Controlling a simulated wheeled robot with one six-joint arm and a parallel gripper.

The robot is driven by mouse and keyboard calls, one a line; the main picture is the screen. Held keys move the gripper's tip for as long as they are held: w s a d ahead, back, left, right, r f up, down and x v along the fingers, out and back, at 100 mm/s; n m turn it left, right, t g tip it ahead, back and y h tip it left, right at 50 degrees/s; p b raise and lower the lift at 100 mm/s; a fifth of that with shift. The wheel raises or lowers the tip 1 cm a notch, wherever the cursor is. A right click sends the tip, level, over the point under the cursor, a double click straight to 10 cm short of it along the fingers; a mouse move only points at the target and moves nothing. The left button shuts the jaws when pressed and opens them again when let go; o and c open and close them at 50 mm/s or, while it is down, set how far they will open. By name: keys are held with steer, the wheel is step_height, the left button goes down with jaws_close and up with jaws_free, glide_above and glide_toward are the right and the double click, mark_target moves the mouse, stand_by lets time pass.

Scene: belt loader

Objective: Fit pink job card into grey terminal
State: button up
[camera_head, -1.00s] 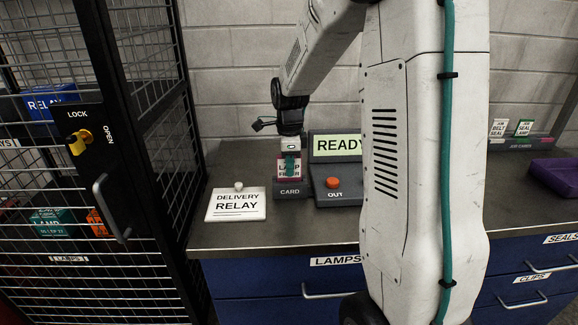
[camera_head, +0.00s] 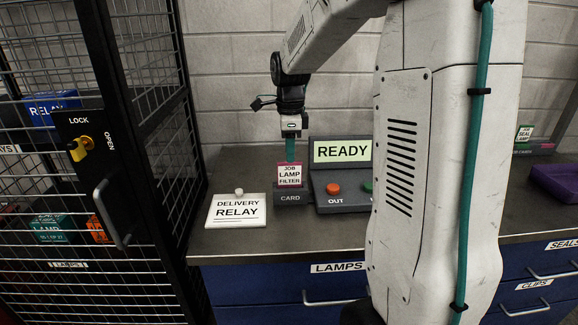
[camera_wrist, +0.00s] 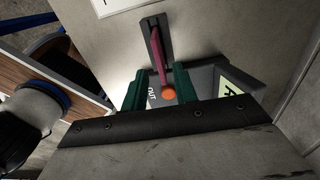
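The pink job card (camera_head: 290,174), reading JOB LAMP FILTER, stands upright in the CARD slot block (camera_head: 289,197) of the grey terminal (camera_head: 342,192). The terminal's screen (camera_head: 342,151) reads READY. My gripper (camera_head: 290,157) is just above the card, pointing down. In the wrist view my gripper (camera_wrist: 160,88) has its two teal fingers spread apart. The pink card (camera_wrist: 160,50) shows edge-on in the gap between them, apart from both, seated in the dark slot block (camera_wrist: 153,28). One finger is mostly hidden in the head view.
A white DELIVERY RELAY plate (camera_head: 237,209) lies left of the terminal. A red OUT button (camera_head: 333,188) and a partly hidden green button are on the terminal. A wire cage (camera_head: 150,130) with a LOCK key stands at left. A purple tray (camera_head: 556,182) is at right.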

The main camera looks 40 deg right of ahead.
step_height(320, 180, up, 4)
steer(key=shift+r, duration=0.1)
steer(key=shift+a+r, duration=0.1)
steer(key=shift+r, duration=0.1)
steer(key=s+a+n, duration=0.8)
steer(key=s+n, duration=0.4)
steer(key=s, duration=0.1)
steer(key=s+a+n+t, duration=0.1)
steer(key=s+a+n, duration=0.8)
steer(key=s+n, duration=0.3)
steer(key=shift+s+n, duration=0.4)
steer(key=shift+s, duration=0.75)
